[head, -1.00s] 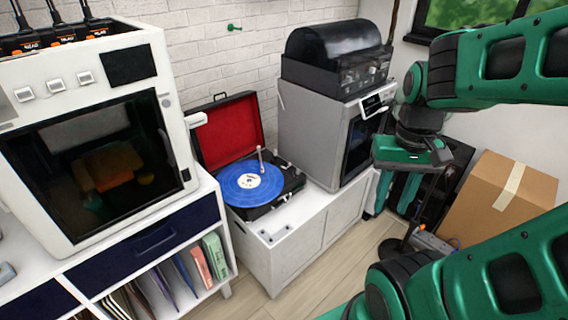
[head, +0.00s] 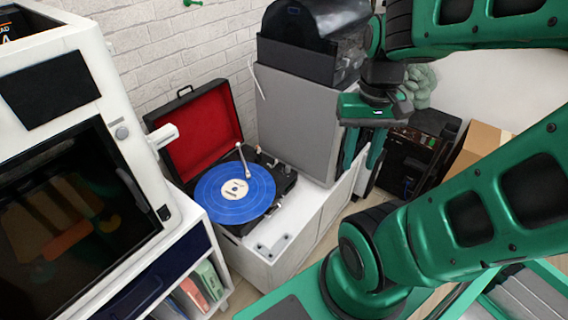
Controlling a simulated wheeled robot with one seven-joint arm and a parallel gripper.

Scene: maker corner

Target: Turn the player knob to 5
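The record player (head: 285,178) stands open on the low white cabinet, its red-lined lid raised at the back left. A blue record (head: 210,192) lies on its platter, with the tonearm at the record's far edge. Small knobs seem to sit on the deck right of the record, too small to read any number. My gripper (head: 362,165) hangs pointing down to the right of the player, before the grey printer-like box. Its two green fingers look apart with nothing seen between them. It is clear of the player.
The white cabinet (head: 308,222) has free top at its front, with a small grey plate there. A large white machine (head: 130,110) stands close on the left. The grey box (head: 295,120) stands behind the player, and a cardboard box (head: 478,148) is at the right.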

